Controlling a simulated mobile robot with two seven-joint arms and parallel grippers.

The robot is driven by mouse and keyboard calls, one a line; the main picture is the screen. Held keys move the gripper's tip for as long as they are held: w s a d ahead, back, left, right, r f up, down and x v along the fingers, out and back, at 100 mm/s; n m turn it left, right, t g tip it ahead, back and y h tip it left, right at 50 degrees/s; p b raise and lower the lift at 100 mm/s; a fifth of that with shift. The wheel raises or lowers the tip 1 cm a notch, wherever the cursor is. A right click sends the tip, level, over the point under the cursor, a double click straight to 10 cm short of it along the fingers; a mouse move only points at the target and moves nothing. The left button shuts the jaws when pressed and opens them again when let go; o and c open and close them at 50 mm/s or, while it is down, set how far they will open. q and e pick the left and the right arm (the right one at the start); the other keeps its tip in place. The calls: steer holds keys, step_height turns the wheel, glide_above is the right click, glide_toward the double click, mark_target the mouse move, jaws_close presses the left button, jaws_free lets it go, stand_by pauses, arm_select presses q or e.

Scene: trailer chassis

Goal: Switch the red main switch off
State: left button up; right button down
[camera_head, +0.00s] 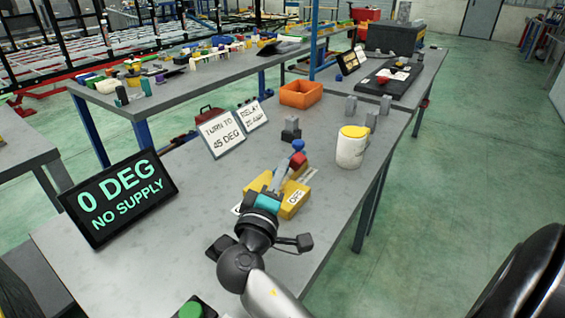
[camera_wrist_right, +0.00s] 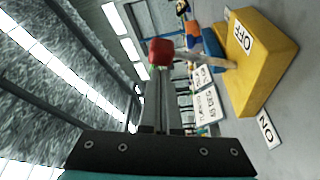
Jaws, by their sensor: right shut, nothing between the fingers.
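The yellow switch box (camera_head: 291,208) sits on the grey workbench, with an OFF label on it. It also shows at the right of the right wrist view (camera_wrist_right: 262,65), with a separate ON card (camera_wrist_right: 268,130) beside it. The red switch knob (camera_head: 299,160) shows past my fingertips; in the right wrist view the red knob (camera_wrist_right: 160,51) is at the fingertips, with a grey bar running towards the box. My right gripper (camera_head: 283,165) is shut and empty, over the box; contact with the knob cannot be told. My left gripper is not in view.
A display (camera_head: 118,196) reads "0 DEG NO SUPPLY". A sign (camera_head: 221,133) reads "TURN TO 45 DEG". A yellow-topped white pot (camera_head: 351,147), an orange bin (camera_head: 301,94) and grey blocks stand on the bench. A green button (camera_head: 190,309) is at the near edge.

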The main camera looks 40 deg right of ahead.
steer(key=r+v, duration=0.1)
steer(key=v, duration=0.8)
steer(key=shift+a+f, duration=0.25)
steer(key=shift+f, duration=0.2)
steer(key=shift+s, duration=0.1)
